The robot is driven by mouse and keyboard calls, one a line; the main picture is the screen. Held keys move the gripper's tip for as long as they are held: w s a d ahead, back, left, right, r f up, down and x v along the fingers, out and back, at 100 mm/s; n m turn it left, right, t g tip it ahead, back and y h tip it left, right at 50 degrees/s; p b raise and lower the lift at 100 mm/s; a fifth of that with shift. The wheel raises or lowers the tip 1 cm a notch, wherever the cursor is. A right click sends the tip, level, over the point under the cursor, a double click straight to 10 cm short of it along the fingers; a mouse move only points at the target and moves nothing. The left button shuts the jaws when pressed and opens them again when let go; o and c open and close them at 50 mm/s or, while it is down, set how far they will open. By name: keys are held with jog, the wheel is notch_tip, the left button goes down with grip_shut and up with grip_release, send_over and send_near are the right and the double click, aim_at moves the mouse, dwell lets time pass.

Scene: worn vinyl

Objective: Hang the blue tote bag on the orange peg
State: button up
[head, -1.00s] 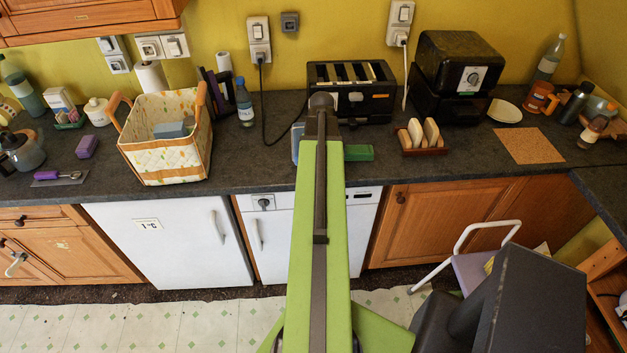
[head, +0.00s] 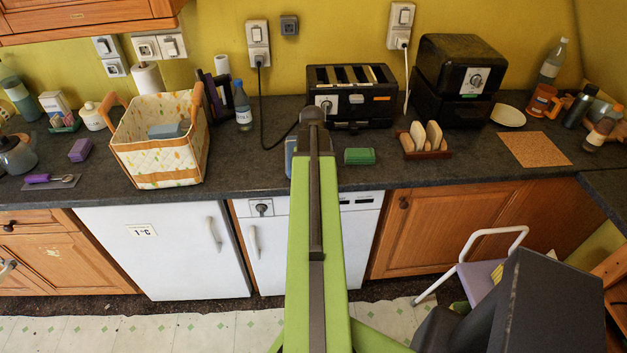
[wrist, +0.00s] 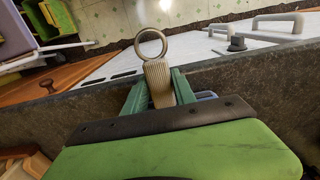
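In the wrist view my gripper (wrist: 160,88) has its two green fingers on either side of a ribbed tan grip (wrist: 157,80) topped by a thin ring (wrist: 150,43). The fingers look closed on this grip. A small blue piece (wrist: 207,96) shows behind the right finger. In the head view a blue thing (head: 290,160) shows just left of my arm's end. It may be part of the tote bag, but most of it is hidden behind my arm. My gripper is hidden there too. I see no orange peg in either view.
The dark counter (head: 240,165) holds a patterned basket (head: 157,160), a toaster (head: 375,105), a green block (head: 360,156), a toast rack (head: 424,140) and a cork mat (head: 534,149). A step stool (head: 480,275) stands at the lower right.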

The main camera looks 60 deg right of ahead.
jog(key=o, duration=0.3)
jog(key=shift+o, duration=0.2)
notch_tip(320, 180, up, 12)
jog(key=p, duration=1.2)
jog(key=shift+r, duration=0.1)
